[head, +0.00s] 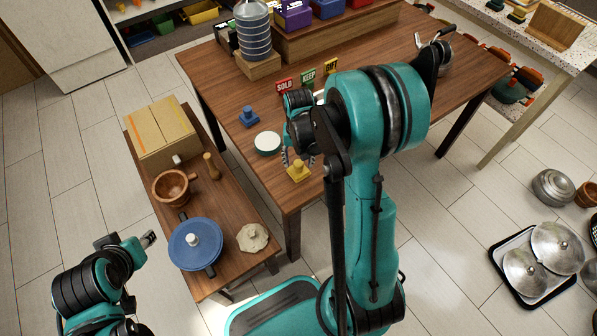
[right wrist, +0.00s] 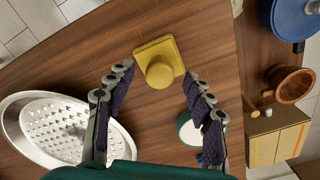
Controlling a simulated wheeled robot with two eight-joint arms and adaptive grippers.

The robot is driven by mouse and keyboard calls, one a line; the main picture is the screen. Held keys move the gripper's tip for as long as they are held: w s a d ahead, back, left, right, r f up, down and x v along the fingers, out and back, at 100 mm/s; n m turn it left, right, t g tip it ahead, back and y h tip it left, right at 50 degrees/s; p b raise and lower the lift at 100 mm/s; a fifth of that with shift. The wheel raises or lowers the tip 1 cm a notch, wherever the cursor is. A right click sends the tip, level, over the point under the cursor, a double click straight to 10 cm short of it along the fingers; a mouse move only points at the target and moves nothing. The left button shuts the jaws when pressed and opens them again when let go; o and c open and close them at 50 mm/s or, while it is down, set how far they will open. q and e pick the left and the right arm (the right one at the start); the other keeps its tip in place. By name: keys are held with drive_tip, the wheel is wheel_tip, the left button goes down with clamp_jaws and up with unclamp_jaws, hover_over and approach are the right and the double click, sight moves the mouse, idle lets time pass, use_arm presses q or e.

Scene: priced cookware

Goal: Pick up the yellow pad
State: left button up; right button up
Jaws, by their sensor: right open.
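The yellow pad (head: 298,171) is a square base with a round knob on top. It sits on the wooden table near its front corner. In the right wrist view the yellow pad (right wrist: 160,66) lies at the top, just beyond and between the open fingertips.
A green-rimmed white round item (head: 267,142) and a blue pad (head: 248,117) stand nearby on the table. A metal grater-like dish (right wrist: 68,130) lies beside my right gripper. A low bench holds a blue lidded pot (head: 196,246), a wooden bowl (head: 171,187) and a box (head: 160,130).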

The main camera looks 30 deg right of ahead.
wheel_tip(320, 180, down, 2)
drive_tip(key=shift+f+b, duration=0.25)
drive_tip(key=shift+b, duration=0.05)
use_arm(q)
drive_tip(key=shift+f, duration=0.55)
use_arm(e)
drive_tip(key=shift+r, duration=0.1)
clamp_jaws()
drive_tip(key=shift+r, duration=0.1)
wheel_tip(320, 180, up, 4)
drive_tip(key=p, duration=0.2)
drive_tip(key=shift+r+p, duration=0.25)
drive_tip(key=shift+p, duration=0.05)
use_arm(q)
wheel_tip(320, 180, up, 6)
drive_tip(key=p, duration=0.3)
drive_tip(key=shift+f, duration=0.2)
use_arm(e)
drive_tip(key=w+a+r, duration=0.2)
drive_tip(key=a+r, duration=0.4)
drive_tip(key=a, duration=0.5)
drive_tip(key=shift+w+a+r, duration=0.15)
drive_tip(key=shift+w+a, duration=0.05)
drive_tip(key=shift+a, duration=0.05)
